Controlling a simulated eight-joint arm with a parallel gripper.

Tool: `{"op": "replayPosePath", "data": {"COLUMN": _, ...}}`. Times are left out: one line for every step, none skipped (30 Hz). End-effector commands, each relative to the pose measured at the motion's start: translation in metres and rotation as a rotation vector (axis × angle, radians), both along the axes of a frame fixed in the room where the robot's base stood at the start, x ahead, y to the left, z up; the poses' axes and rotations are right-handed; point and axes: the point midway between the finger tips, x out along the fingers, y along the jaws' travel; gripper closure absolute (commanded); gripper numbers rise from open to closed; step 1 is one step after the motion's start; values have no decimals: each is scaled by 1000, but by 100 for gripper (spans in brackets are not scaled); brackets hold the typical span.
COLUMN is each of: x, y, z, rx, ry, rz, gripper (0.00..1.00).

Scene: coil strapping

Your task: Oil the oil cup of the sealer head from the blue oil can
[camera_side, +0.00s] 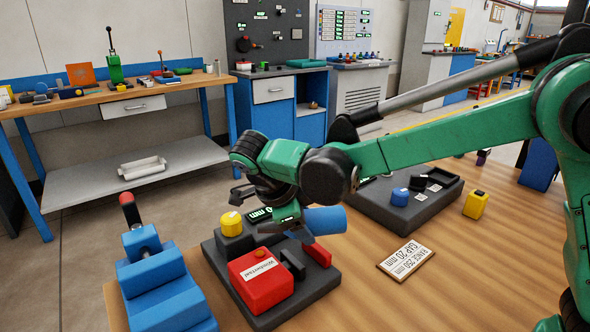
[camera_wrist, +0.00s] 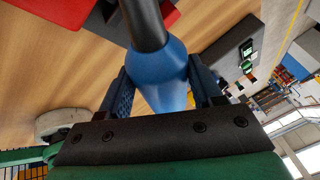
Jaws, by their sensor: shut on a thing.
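The blue oil can (camera_side: 326,220) is held by my gripper (camera_side: 292,212) above the dark tray, tilted well over on its side. In the wrist view the can's blue cone (camera_wrist: 163,75) sits between the two jaws (camera_wrist: 160,92), and its dark spout (camera_wrist: 145,22) points away toward the top edge. The spout tip is out of that view, and I cannot make it out in the side view. A red block with a white label (camera_side: 262,280), likely the sealer head, sits below and in front of the gripper. A small orange round piece (camera_side: 259,254) is on its top; I cannot tell whether this is the oil cup.
A blue stepped block with a red-knobbed lever (camera_side: 160,285) stands left. A lettered plate (camera_side: 404,260) lies on bare wood.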

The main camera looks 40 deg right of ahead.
Motion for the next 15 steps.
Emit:
{"op": "replayPosePath", "data": {"x": 0, "y": 0, "z": 0, "rx": -1, "ry": 0, "rz": -1, "gripper": 100}}
{"op": "replayPosePath", "data": {"x": 0, "y": 0, "z": 1, "rx": -2, "ry": 1, "rz": -1, "gripper": 100}}
{"op": "replayPosePath", "data": {"x": 0, "y": 0, "z": 2, "rx": -2, "ry": 1, "rz": -1, "gripper": 100}}
{"op": "replayPosePath", "data": {"x": 0, "y": 0, "z": 4, "rx": -3, "ry": 1, "rz": -1, "gripper": 100}}
{"op": "replayPosePath", "data": {"x": 0, "y": 0, "z": 7, "rx": -3, "ry": 1, "rz": -1, "gripper": 100}}
{"op": "replayPosePath", "data": {"x": 0, "y": 0, "z": 11, "rx": -3, "ry": 1, "rz": 0, "gripper": 100}}
{"op": "replayPosePath", "data": {"x": 0, "y": 0, "z": 14, "rx": -3, "ry": 1, "rz": 0, "gripper": 100}}
{"op": "replayPosePath", "data": {"x": 0, "y": 0, "z": 18, "rx": -3, "ry": 1, "rz": 0, "gripper": 100}}
{"op": "replayPosePath", "data": {"x": 0, "y": 0, "z": 22, "rx": -3, "ry": 1, "rz": 0, "gripper": 100}}
{"op": "replayPosePath", "data": {"x": 0, "y": 0, "z": 25, "rx": -3, "ry": 1, "rz": 0, "gripper": 100}}
{"op": "replayPosePath", "data": {"x": 0, "y": 0, "z": 29, "rx": -4, "ry": 2, "rz": 0, "gripper": 100}}
{"op": "replayPosePath", "data": {"x": 0, "y": 0, "z": 33, "rx": -4, "ry": 2, "rz": 0, "gripper": 100}}
{"op": "replayPosePath", "data": {"x": 0, "y": 0, "z": 37, "rx": -4, "ry": 2, "rz": 0, "gripper": 100}}
{"op": "replayPosePath", "data": {"x": 0, "y": 0, "z": 40, "rx": -4, "ry": 2, "rz": 0, "gripper": 100}}
{"op": "replayPosePath", "data": {"x": 0, "y": 0, "z": 44, "rx": -4, "ry": 2, "rz": 0, "gripper": 100}}
